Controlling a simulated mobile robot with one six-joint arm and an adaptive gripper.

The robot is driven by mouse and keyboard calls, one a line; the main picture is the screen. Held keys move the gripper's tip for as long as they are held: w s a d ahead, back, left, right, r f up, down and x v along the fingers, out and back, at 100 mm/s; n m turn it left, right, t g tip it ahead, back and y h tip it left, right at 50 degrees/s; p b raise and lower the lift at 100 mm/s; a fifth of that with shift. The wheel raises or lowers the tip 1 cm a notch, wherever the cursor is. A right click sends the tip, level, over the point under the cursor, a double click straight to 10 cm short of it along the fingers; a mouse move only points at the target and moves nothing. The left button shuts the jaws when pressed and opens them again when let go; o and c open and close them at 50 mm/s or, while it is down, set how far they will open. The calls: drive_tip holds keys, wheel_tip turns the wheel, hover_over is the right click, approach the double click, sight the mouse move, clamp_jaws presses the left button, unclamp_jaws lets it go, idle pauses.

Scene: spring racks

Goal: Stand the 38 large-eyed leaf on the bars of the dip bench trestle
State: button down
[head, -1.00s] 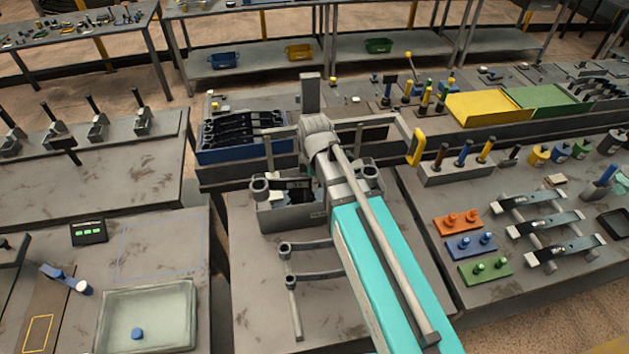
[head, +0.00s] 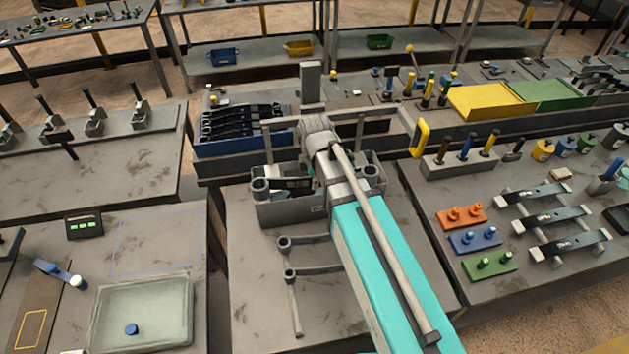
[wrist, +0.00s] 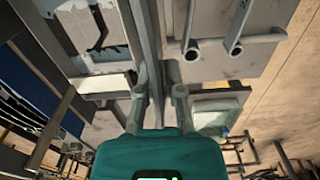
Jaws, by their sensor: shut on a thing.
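In the head view my gripper (head: 320,180) is over the grey box in the middle of the centre bench, largely hidden by my arm. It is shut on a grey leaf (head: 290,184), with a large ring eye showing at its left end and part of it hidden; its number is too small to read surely. In the wrist view the fingers (wrist: 158,95) close on a long grey strip (wrist: 145,45). What I take for the trestle, two grey bars (head: 312,271) with round ends, stands in front of the box. Its tubes show in the wrist view (wrist: 236,35).
The grey box (head: 288,212) lies close under the leaf. A blue bin (head: 242,148) of dark leaves stands behind. A pale tray (head: 145,318) is on the left bench. Several mounted leaves (head: 570,233) and coloured blocks (head: 487,262) are on the right bench. Bare bench lies left of the bars.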

wheel_tip(320, 180, down, 10)
drive_tip(key=b, duration=0.9)
drive_tip(key=shift+f+b, duration=0.25)
drive_tip(key=shift+b, duration=0.1)
drive_tip(key=shift+a, duration=0.1)
